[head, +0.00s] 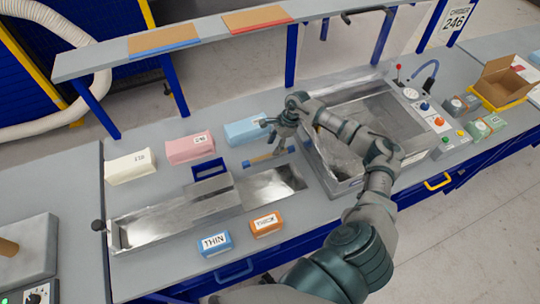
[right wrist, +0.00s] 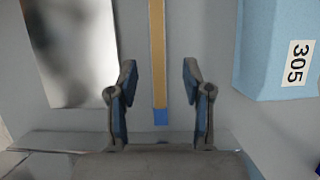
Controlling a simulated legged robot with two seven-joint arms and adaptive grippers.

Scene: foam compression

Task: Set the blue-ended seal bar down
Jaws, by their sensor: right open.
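The seal bar (head: 262,158) is a thin tan bar with blue ends. It appears to lie flat on the grey bench, between the shiny metal plate and the light blue block. In the right wrist view the seal bar (right wrist: 158,50) runs away from me, its near blue end between my fingers, with clear gaps on both sides. My right gripper (head: 280,140) is open and empty just over the bar; its spread fingers (right wrist: 158,80) also show in the right wrist view. Whether a fingertip touches the bench cannot be told. My left gripper is out of view.
A light blue block (head: 245,130) labelled 305 (right wrist: 290,50) lies close beside the bar. The metal tray (head: 150,226) is in front. The sealing machine (head: 345,178) stands right, under my arm. Pink (head: 188,149) and cream (head: 130,168) blocks lie left. A raised shelf (head: 110,57) spans the back.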

